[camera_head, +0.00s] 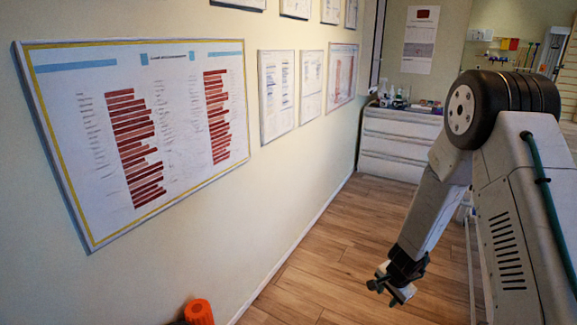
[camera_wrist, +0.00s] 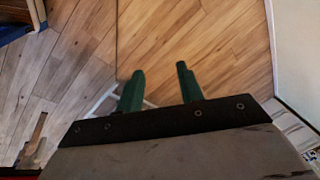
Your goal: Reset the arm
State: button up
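My arm rises at the right of the head view and bends down at a dark joint. My gripper (camera_head: 388,287) hangs at its lower end, over the wood floor and apart from the wall. In the wrist view, my gripper (camera_wrist: 159,82) shows two green fingers with a clear gap between them. Only bare floor shows in the gap, and nothing is held.
A large framed chart (camera_head: 180,150) hangs on the left wall, with smaller posters beyond. A white drawer cabinet (camera_head: 392,145) with small items on top stands at the back. An orange roller (camera_head: 199,312) is at the bottom edge. The wood floor (camera_head: 335,235) between is clear.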

jog(key=s+a+r+n+g+y, duration=0.1)
jog(key=s+a+r+n+y, duration=0.25)
jog(key=r, duration=0.65)
jog(key=s+a+r+n+g, duration=0.25)
jog(key=s+a+r, duration=0.35)
jog(key=r, duration=0.4)
jog(key=s+d+r+n+t+h, duration=0.1)
jog(key=s+r+n, duration=0.2)
jog(key=s+r, duration=0.6)
jog(key=s+d+r+n+t+h, duration=0.1)
jog(key=s+d+r+n+h, duration=0.1)
jog(key=s+r, duration=0.8)
jog(key=shift+s+d+r+n, duration=0.3)
jog(key=shift+s+n, duration=0.4)
jog(key=shift+s, duration=1.45)
jog(key=shift+d+h, duration=0.1)
jog(key=shift+h, duration=0.15)
